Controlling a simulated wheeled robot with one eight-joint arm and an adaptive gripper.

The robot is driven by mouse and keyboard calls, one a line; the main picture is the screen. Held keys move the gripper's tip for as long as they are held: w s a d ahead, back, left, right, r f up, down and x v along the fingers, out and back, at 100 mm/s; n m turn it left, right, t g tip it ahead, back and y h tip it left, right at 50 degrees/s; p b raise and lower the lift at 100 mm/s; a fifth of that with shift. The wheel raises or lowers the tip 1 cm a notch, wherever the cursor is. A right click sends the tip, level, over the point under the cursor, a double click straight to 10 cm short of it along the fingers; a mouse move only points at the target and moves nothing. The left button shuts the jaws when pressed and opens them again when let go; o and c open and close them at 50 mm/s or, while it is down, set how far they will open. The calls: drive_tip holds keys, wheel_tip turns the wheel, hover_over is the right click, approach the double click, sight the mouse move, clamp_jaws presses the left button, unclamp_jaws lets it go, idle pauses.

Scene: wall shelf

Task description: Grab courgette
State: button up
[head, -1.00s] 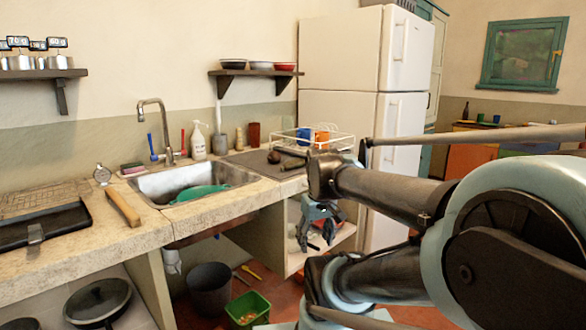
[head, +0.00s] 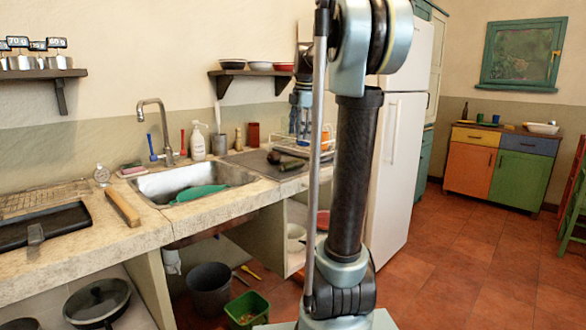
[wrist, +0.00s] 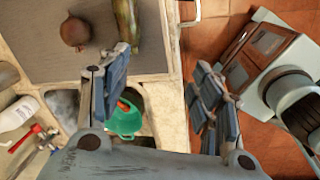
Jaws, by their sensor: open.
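The courgette (head: 291,164) is a long dark-green thing lying on the counter board right of the sink. In the wrist view the mottled green courgette (wrist: 127,24) runs to the top edge, beyond the left finger's tip. A round brown item (head: 274,157) with a stem lies beside it, and shows left of it in the wrist view (wrist: 75,32). My gripper (wrist: 163,62) is open and empty, its fingers wide apart. In the head view my gripper (head: 300,126) hangs fingers down above the back of the counter, apart from the courgette and partly behind my arm.
A dish rack (head: 328,146) stands close behind the courgette. The sink (head: 160,185) holds a green item (head: 200,192). A soap bottle (head: 198,142) and a tap (head: 160,125) stand behind it. A wall shelf (head: 223,76) with bowls is above. A fridge (head: 400,170) is at the right.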

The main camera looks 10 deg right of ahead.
sight(293, 161)
drive_tip(key=w+r+n, duration=0.2)
drive_tip(key=w+n, duration=0.2)
drive_tip(key=w, duration=0.3)
drive_tip(key=f, duration=0.5)
drive_tip(key=w+f, duration=0.1)
drive_tip(key=f, duration=0.5)
drive_tip(key=w+a+f, duration=0.1)
drive_tip(key=f, duration=0.4)
drive_tip(key=shift+w+f, duration=0.1)
drive_tip(key=shift+f, duration=0.25)
drive_tip(key=c, duration=1.2)
